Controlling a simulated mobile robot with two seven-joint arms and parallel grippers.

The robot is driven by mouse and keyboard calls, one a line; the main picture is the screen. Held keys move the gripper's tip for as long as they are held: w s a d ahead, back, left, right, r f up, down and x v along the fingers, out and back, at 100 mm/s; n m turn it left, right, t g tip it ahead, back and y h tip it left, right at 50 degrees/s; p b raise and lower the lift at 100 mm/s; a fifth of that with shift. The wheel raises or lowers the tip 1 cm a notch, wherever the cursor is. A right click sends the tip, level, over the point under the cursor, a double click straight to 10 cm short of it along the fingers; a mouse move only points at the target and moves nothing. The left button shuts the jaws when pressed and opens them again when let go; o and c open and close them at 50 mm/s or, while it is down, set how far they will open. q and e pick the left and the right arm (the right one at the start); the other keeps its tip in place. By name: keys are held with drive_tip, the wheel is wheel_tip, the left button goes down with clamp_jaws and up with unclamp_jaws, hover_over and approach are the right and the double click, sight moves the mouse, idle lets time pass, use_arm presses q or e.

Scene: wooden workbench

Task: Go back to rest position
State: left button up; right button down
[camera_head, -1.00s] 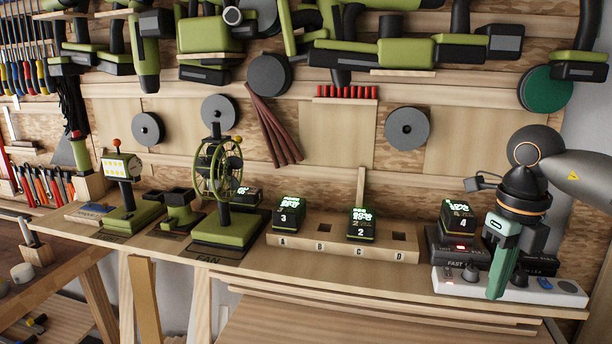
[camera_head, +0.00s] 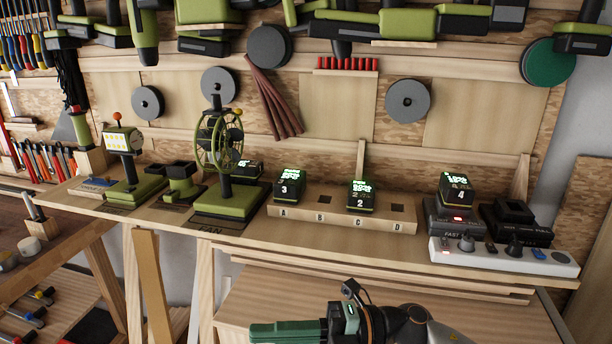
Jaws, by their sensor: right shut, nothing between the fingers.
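My right gripper (camera_head: 288,331) is at the bottom centre, in front of and below the bench shelf. Its green fingers point left and are together, with nothing between them. My right arm comes in from the lower right. My left gripper is out of the picture. On the shelf stands a wooden battery rack (camera_head: 330,222) marked A to D. Battery 3 (camera_head: 288,187) sits at slot A and battery 2 (camera_head: 361,197) at slot C. Battery 4 (camera_head: 455,192) sits on a black charger (camera_head: 446,219) with a red light.
A second charger (camera_head: 516,222) stands empty at right, behind a white power strip (camera_head: 505,256). A green fan (camera_head: 222,170) and a lamp device (camera_head: 125,165) stand left of the rack. Power tools hang above. The wooden surface (camera_head: 270,297) below the shelf has free room.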

drive_tip(key=w+d+f+m+t+h, duration=0.2)
drive_tip(key=d+f+m+t+h, duration=0.35)
drive_tip(key=f+m+t, duration=0.55)
drive_tip(key=w+d+f+m+t+h, duration=0.2)
drive_tip(key=d+f+m+t+h, duration=0.35)
drive_tip(key=m, duration=1.05)
drive_tip(key=s+d+f+m+g+h, duration=0.2)
drive_tip(key=s+d+f, duration=0.3)
drive_tip(key=s+f, duration=0.3)
drive_tip(key=s+d+f+m+g+h, duration=0.3)
drive_tip(key=s+d+f+m, duration=0.2)
drive_tip(key=s+f, duration=0.3)
wheel_tip(320, 180, down, 2)
drive_tip(key=shift+s+d+f, duration=0.15)
drive_tip(key=shift+d+f, duration=0.1)
drive_tip(key=shift+d, duration=0.2)
